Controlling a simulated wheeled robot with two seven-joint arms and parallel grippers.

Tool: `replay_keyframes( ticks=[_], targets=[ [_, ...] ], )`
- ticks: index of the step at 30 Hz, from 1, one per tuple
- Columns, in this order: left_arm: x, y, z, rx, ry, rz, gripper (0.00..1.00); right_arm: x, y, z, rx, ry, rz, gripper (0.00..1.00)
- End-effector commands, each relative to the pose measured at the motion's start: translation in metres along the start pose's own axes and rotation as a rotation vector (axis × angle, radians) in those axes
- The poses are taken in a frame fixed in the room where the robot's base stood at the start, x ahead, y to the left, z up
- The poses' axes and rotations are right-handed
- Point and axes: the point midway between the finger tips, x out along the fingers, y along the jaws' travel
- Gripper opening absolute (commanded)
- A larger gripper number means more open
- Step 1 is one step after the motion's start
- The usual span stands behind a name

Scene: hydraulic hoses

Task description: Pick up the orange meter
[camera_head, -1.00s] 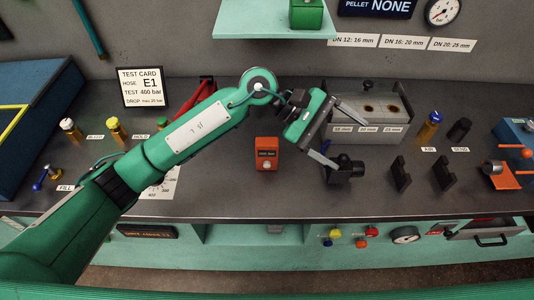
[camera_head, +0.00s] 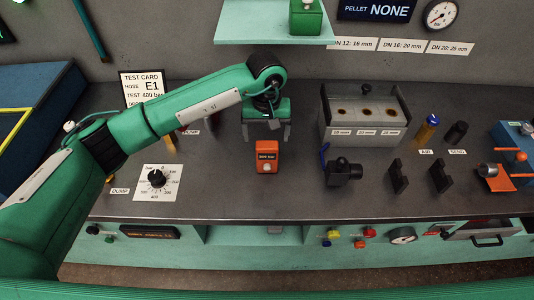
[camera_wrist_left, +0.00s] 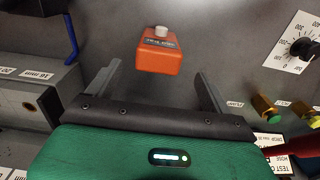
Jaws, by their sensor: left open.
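The orange meter (camera_head: 267,157) stands on the dark bench top, a small box with a dark display on its face. My left gripper (camera_head: 267,136) is open and empty just behind the meter, its two fingers pointing down and spread wider than the meter. In the left wrist view the meter (camera_wrist_left: 158,52) lies ahead of the open fingers (camera_wrist_left: 157,82), roughly centred between them and apart from both. My right gripper is in neither view.
A grey block with several holes (camera_head: 366,112) stands right of the gripper. A black fitting (camera_head: 343,171) sits right of the meter, and a dial plate (camera_head: 156,182) lies to its left. A mint shelf (camera_head: 262,28) hangs above. The bench beside the meter is clear.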

Motion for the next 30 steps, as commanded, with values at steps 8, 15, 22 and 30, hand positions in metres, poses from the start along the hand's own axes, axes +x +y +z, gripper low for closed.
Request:
replay_keyframes(
  ticks=[8, 15, 22, 30],
  targets=[
    [0.019, 0.001, 0.001, -0.001, -0.002, 0.001, 0.84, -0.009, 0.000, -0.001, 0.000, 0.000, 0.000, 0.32],
    [0.043, 0.003, 0.002, -0.001, -0.004, 0.002, 0.84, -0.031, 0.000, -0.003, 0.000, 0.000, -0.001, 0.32],
    [0.066, 0.002, 0.001, -0.001, -0.001, 0.002, 0.84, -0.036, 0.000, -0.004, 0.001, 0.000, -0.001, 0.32],
    [0.068, 0.002, 0.001, -0.001, 0.000, 0.002, 0.78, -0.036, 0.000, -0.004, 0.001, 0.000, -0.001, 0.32]
  ],
)
